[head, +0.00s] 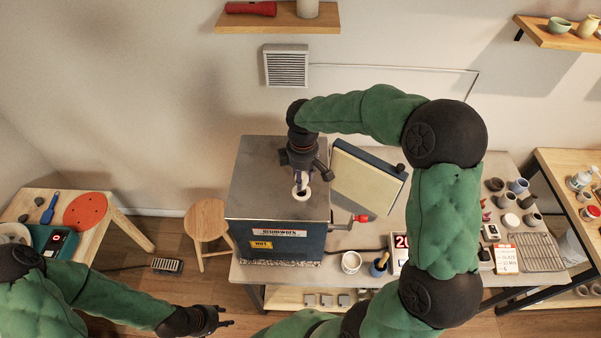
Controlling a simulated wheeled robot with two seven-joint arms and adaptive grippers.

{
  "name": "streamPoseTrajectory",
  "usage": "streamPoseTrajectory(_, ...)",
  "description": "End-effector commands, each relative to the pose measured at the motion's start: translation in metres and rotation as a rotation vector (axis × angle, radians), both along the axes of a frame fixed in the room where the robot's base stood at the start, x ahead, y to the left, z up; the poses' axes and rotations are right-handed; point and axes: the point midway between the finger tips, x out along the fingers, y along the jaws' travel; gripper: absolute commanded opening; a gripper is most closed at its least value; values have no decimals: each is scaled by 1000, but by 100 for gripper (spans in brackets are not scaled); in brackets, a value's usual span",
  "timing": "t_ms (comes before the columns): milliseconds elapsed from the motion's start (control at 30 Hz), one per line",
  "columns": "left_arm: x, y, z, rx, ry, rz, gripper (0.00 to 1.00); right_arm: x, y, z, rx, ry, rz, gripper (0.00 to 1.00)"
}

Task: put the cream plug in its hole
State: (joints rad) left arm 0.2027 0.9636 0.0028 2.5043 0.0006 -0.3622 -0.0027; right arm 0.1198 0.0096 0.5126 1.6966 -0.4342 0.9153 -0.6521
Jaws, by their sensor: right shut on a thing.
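The kiln (250,205) is a dark box with a grey top, standing on the left end of the workbench. My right gripper (300,184) points down over the right part of the kiln top. It is shut on the cream plug (301,194), a small pale round piece at its fingertips. The plug is at or just above the kiln top; I cannot tell whether it touches. The hole is not visible. My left gripper (228,315) is empty, low in front of the kiln, with its fingers apart.
A tilted panel with a cream face (364,185) stands right of the kiln. A white cup (351,262) and several pots are on the workbench (330,268). A round stool (207,218) stands to the left.

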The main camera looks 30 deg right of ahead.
Motion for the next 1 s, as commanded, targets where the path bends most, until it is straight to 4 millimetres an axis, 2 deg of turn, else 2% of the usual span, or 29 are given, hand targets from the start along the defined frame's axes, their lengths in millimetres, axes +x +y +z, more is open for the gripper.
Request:
streamPoseTrajectory(200,1,0,-18,0,-2,1,40,0,0,-25,0,1,0,5)
streamPoseTrajectory(400,1,0,-28,0,-1,0,40,0,0,-41,0,1,0,5)
streamPoseTrajectory(1000,1,0,-29,0,-2,1,40,0,0,-43,0,0,0,5)
